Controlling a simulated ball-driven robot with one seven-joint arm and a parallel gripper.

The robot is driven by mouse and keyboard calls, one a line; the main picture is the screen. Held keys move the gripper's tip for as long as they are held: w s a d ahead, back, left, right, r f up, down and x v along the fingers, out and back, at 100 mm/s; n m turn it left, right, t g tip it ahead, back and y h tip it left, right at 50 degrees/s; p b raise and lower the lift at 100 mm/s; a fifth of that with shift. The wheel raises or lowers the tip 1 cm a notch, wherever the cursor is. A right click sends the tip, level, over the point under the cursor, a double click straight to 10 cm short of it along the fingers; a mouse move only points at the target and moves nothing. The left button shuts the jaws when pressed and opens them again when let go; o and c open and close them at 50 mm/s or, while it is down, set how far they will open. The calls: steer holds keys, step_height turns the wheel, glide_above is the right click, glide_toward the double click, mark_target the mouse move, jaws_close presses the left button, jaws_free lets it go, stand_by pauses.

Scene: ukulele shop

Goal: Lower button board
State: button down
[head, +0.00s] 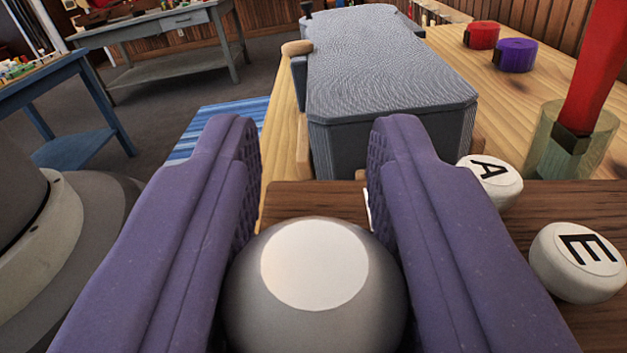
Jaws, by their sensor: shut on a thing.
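My gripper (313,165) has two purple fingers, one on each side of a grey rounded knob (240,300) with a flat white disc on its face. The fingers are shut on this knob at the bottom middle of the view. A dark brown wooden board (310,200) lies behind the knob and runs to the right. A white button marked A (490,180) and a white button marked E (577,262) sit on the board to the right of the right finger. The right finger hides part of the board. How the knob joins the board is hidden.
A large grey textured box (390,75) stands ahead on a light wooden top (470,65). A red block in a clear greenish holder (588,140) stands at right. Red (481,36) and purple (517,55) rolls lie behind. A blue table (45,80) is at left.

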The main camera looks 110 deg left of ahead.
mark_target(308, 186)
steer(key=shift+s+d+f+n+b, duration=0.15)
steer(key=shift+f+n+b, duration=0.3)
steer(key=shift+f, duration=0.45)
steer(key=shift+s+f+n+b, duration=0.25)
steer(key=shift+f+n, duration=0.3)
steer(key=shift+f, duration=0.3)
steer(key=shift+f, duration=0.1)
steer(key=c, duration=0.8)
jaws_free()
steer(key=shift+d, duration=0.1)
steer(key=p+v, duration=0.2)
steer(key=v, duration=0.5)
steer(key=shift+w+d, duration=0.1)
steer(key=shift+d, duration=0.2)
